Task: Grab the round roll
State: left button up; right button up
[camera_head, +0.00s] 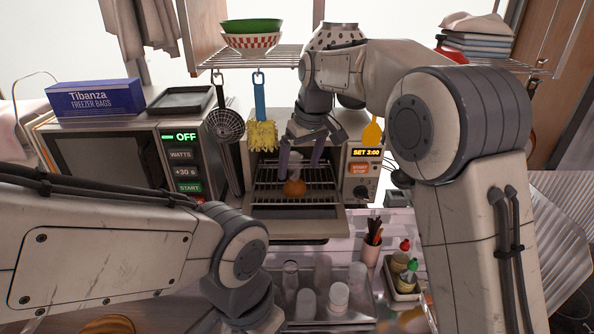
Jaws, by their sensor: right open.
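The round roll (294,188) is a small orange-brown bun on the wire rack inside the open toaster oven (297,225). My right gripper (300,162) reaches down into the oven mouth from above. Its two fingers are spread apart and empty, with the roll just below and between them. I cannot tell whether a fingertip touches the roll. My left arm crosses the lower left, and its fingers are not visible.
A microwave (100,150) with a freezer bag box (95,98) stands left. Below are a tray of glasses (338,298) and sauce bottles (402,260).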

aim_at(296, 181)
jog(key=w+f, duration=0.1)
jog(key=w+f+p, duration=0.1)
jog(key=w+f, duration=0.1)
jog(key=f, duration=0.1)
jog(key=shift+w+d, duration=0.1)
jog(key=shift+d, duration=0.2)
jog(key=shift+w+a+f+p, duration=0.15)
jog(key=shift+a+f+p, duration=0.1)
jog(key=shift+f+p, duration=0.35)
jog(key=p+x, duration=0.1)
jog(key=x, duration=0.2)
jog(key=shift+w+a+f+p, duration=0.1)
jog(key=shift+a+f+p, duration=0.05)
jog(key=shift+p, duration=0.25)
jog(key=shift+w+a+f, duration=0.1)
jog(key=shift+f, duration=0.25)
jog(key=c, duration=1.4)
